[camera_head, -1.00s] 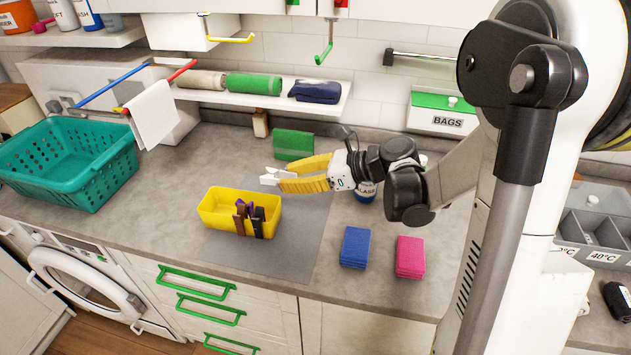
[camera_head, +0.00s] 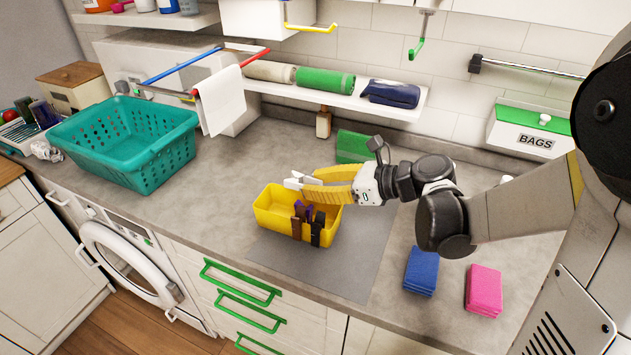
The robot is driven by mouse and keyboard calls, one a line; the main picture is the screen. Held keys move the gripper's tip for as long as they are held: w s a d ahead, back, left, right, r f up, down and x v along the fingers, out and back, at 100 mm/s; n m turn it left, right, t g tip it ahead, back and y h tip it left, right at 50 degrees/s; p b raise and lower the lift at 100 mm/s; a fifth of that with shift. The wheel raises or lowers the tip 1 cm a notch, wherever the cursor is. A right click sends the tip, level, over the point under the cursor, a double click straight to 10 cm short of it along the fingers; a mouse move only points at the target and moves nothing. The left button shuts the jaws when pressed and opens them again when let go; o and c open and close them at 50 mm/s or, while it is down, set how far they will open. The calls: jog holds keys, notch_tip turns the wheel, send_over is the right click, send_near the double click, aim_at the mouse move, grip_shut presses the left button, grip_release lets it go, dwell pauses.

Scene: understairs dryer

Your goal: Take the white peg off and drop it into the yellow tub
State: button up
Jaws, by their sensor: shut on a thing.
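My gripper (camera_head: 310,186), with yellow fingers, reaches in from the right. It is shut on the white peg (camera_head: 296,181), which sticks out to the left of the fingertips. The yellow tub (camera_head: 268,221) stands on a grey mat on the counter. In the picture, the peg is over the tub's back part, apparently above the rim; the exact height is hard to tell. Several dark pegs, including a brown one (camera_head: 296,228) and a black one (camera_head: 317,230), are clipped on the tub's front rim. The fingers hide part of the tub's back edge.
A teal basket (camera_head: 130,150) stands at the left, below coloured rods with a white cloth (camera_head: 221,100). A green block (camera_head: 356,146) is behind my gripper. Blue (camera_head: 421,270) and pink (camera_head: 484,290) stacks lie at the front right. A shelf with rolls is above.

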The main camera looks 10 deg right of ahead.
jog(key=shift+f, duration=0.1)
jog(key=o, duration=0.8)
jog(key=shift+o, duration=0.2)
jog(key=v, duration=1.2)
